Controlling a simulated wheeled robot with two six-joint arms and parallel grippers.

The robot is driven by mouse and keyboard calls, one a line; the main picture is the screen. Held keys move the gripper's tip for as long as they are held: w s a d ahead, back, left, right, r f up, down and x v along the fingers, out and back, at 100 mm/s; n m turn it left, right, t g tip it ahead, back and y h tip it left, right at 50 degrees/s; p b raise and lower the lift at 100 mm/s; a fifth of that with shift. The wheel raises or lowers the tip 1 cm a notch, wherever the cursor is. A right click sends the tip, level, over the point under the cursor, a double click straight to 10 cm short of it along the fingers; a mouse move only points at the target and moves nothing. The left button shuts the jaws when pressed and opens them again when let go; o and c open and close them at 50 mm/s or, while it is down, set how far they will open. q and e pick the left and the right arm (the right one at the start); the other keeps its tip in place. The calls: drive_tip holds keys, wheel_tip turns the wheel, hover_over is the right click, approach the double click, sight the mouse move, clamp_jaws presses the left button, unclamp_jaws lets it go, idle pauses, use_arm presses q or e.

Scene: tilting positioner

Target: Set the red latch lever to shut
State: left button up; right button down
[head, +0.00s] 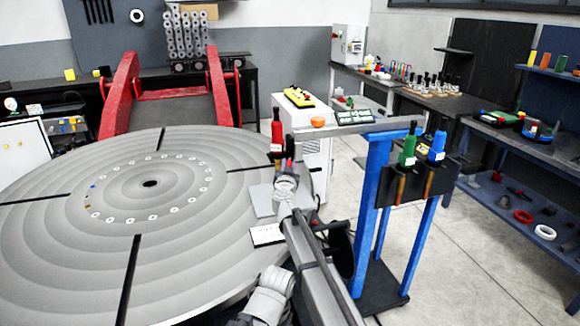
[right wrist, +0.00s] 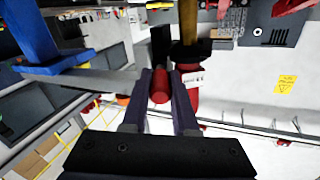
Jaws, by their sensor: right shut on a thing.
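My right gripper (head: 284,163) is in the middle of the head view, at the right edge of the big round table. In the right wrist view its two dark fingers (right wrist: 160,80) are closed around the red latch lever's grip (right wrist: 160,93), a short red cylinder. A dark bar (right wrist: 160,44) shows beyond the grip. In the head view the fingers mostly hide the lever, and I cannot tell which position it is in. My left gripper is not in view.
A red labelled tool (head: 277,133) stands right beside my right gripper. A blue stand (head: 372,205) to the right holds a green tool (head: 408,147) and a blue tool (head: 437,146). The grey round table (head: 60,240) fills the left. Open floor lies at lower right.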

idle(0.3)
drive_tip(key=c, duration=0.7)
unclamp_jaws()
drive_tip(key=shift+s, duration=0.1)
drive_tip(key=s, duration=0.7)
drive_tip(key=shift+s+a, duration=0.2)
drive_tip(key=shift+s, duration=0.15)
